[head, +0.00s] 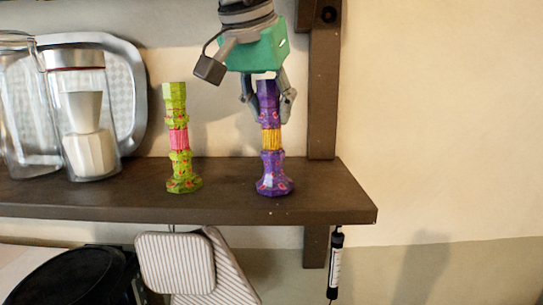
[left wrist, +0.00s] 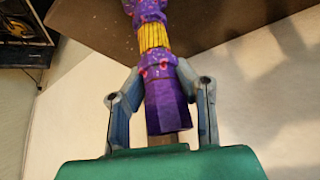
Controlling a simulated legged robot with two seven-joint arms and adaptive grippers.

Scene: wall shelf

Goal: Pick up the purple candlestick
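The purple candlestick (head: 275,180), with a yellow band in its middle, stands upright on the wall shelf (head: 335,207). My left gripper (head: 269,118) comes down on it from above, one finger on each side of its upper part. In the left wrist view the candlestick (left wrist: 165,105) runs between the fingers of the left gripper (left wrist: 159,70). The fingertips lean inward and appear to touch it at the collar below its top. Its base rests on the shelf. My right gripper is not in view.
A green candlestick with a pink band (head: 179,140) stands close by on the left. Glass jars (head: 90,150) and a silver tray (head: 133,75) are farther left. A dark upright post (head: 323,100) is behind on the right. Striped mitts (head: 180,263) hang below.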

